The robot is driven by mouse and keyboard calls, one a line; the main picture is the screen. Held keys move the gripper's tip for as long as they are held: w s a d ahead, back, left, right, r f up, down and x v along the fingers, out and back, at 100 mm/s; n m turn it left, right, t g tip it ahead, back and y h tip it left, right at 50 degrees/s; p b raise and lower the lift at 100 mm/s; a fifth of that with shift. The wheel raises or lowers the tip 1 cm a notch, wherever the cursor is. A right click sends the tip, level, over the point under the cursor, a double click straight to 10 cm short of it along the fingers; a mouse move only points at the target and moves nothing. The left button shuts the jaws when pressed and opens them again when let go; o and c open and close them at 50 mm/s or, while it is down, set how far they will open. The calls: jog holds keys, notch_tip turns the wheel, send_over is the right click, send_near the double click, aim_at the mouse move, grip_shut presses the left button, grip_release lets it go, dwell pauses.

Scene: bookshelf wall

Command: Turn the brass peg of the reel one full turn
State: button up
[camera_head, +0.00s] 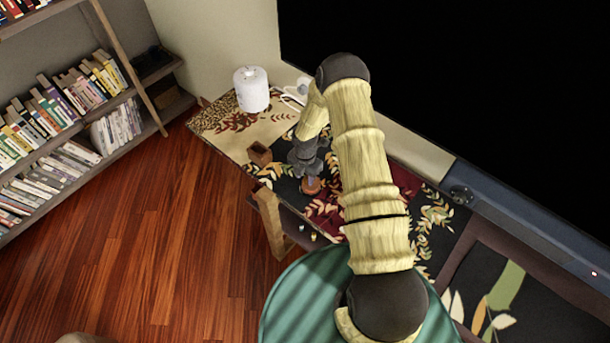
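A small round orange-brown piece (312,187), which looks like the reel, sits on the patterned tabletop below my gripper. Its brass peg cannot be made out; the gripper hides the top of the piece. My gripper (309,176) points down right over it, with the fingertips at or very near its top. The picture is too small to tell whether they touch the peg or are open or shut.
The table (225,128) has a leafy cloth pattern. A white cylinder (252,91) stands at its far left end, and a small brown open box (260,154) is left of my gripper. A dark screen rises behind. Bookshelves (62,110) stand left; wooden floor (140,235) between is clear.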

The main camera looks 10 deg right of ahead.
jog(key=shift+f, duration=0.4)
grip_shut()
jog(key=shift+w+f+m+b, duration=0.1)
jog(key=shift+m+b, duration=0.25)
jog(key=shift+m, duration=0.05)
